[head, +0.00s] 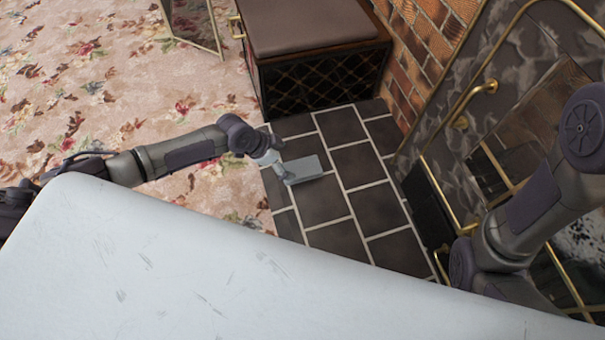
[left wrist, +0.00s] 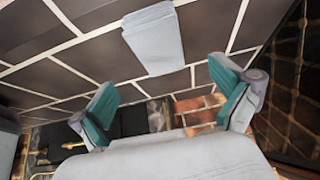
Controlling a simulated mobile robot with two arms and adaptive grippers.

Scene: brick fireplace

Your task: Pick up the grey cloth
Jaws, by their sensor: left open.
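The grey cloth (head: 306,168) lies as a small, flat, folded-looking strip on the dark tiled hearth floor. It also shows in the left wrist view (left wrist: 154,38) at the top middle, beyond the fingertips. My left gripper (head: 283,173) is at the cloth's left end in the head view, overlapping its edge there; I cannot tell whether they touch. In the left wrist view my left gripper (left wrist: 162,84) is open, its teal pads wide apart with nothing between them. My right arm comes in at the right of the head view, but its gripper is hidden.
A dark chest with a brown cushioned top (head: 310,25) stands behind the tiles, against a brick wall (head: 420,40). A fireplace front with brass rails (head: 465,105) is at the right. Floral carpet (head: 110,90) covers the left. The tiles around the cloth are clear.

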